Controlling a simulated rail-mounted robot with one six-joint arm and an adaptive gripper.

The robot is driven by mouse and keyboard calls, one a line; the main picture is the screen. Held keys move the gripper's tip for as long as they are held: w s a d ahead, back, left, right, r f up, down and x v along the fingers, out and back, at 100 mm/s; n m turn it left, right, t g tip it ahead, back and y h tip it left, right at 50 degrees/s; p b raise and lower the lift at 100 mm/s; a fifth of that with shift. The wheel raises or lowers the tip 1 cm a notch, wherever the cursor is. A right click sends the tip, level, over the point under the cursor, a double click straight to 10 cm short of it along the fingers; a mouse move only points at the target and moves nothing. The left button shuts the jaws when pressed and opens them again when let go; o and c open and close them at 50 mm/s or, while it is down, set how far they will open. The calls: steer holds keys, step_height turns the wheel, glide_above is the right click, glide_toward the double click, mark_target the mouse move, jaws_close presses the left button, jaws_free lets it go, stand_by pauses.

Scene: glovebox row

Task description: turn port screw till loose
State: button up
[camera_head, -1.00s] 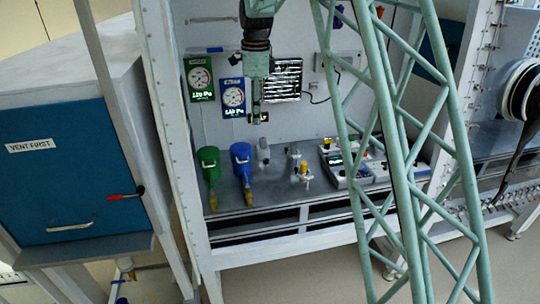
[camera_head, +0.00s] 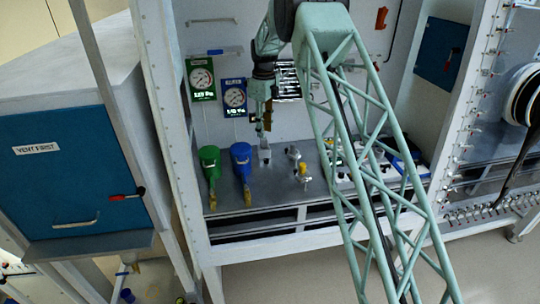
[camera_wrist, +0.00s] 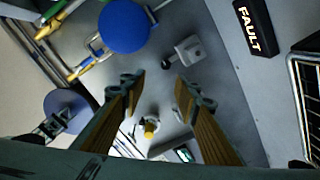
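A small grey block with a dark round knob on its side, which may be the port screw (camera_wrist: 168,62), shows in the wrist view just beyond my fingertips. In the head view the grey block (camera_head: 265,155) stands on the bench below my gripper (camera_head: 264,127). In the wrist view my gripper (camera_wrist: 160,82) is open, its two wood-coloured fingers spread apart with nothing between them. The knob appears ahead of the gap and apart from the fingers. Whether the knob is threaded, or how tight it sits, cannot be seen.
Two gauges (camera_head: 202,78) hang on the back wall. A black FAULT sign (camera_wrist: 256,28) shows in the wrist view.

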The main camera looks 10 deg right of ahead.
mark_target(266, 159)
steer(key=f, duration=0.1)
steer(key=w+f, duration=0.1)
steer(key=d+m, duration=0.1)
steer(key=shift+w+f, duration=0.25)
steer(key=shift+f, duration=0.15)
steer(key=shift+f, duration=0.1)
steer(key=shift+f+p, duration=0.75)
steer(key=shift+f, duration=6.05)
steer(key=shift+c, duration=0.3)
steer(key=c, duration=0.8)
